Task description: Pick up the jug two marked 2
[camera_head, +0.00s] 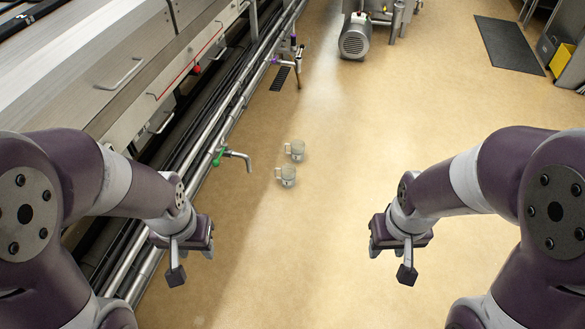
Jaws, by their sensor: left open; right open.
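Two small clear jugs with handles on their left sides stand upright on the tan floor ahead of me, one behind the other. The nearer jug (288,176) is slightly left of the farther jug (297,150). Any number on them is too small to read, so I cannot tell which is marked 2. My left gripper (190,258) is open and empty, left of and nearer than the jugs. My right gripper (392,252) is open and empty, well to the right of and nearer than the jugs. Neither gripper touches a jug.
A long machine (130,75) with rails and pipes runs along the left. A tap with a green handle (232,156) sticks out left of the jugs. A motor (355,36) stands at the back, and a dark mat (508,44) lies at the back right.

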